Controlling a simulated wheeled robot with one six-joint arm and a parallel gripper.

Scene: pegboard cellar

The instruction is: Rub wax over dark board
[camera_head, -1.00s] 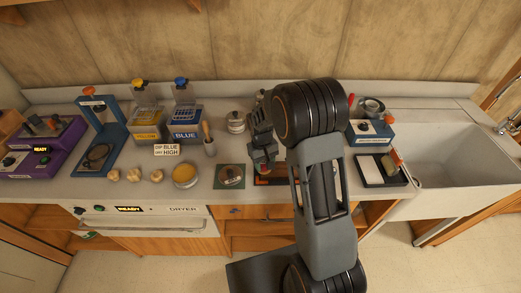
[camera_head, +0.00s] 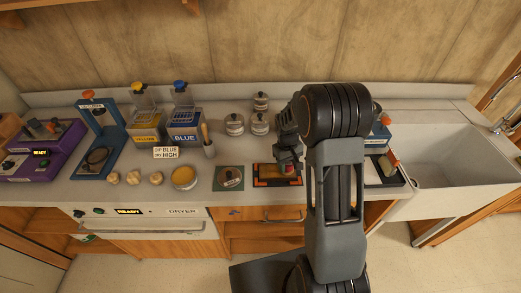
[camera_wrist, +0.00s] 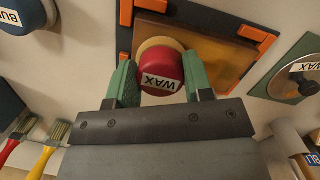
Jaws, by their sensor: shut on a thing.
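My gripper (camera_head: 288,166) is shut on a round red wax block with a cream underside, labelled WAX. The wax block (camera_wrist: 161,72) sits between the green fingers in the wrist view, and a bit of red shows in the head view (camera_head: 289,169). It is over the right part of the dark board (camera_head: 265,169), which shows amber-brown in the wrist view (camera_wrist: 218,52) and lies in a black holder with orange corners (camera_wrist: 258,34). The wax appears against the board, but contact cannot be made out. My arm covers the holder's right side in the head view.
Lidded pots (camera_head: 235,124) stand behind. A black tray (camera_head: 399,181) and the sink lie right.

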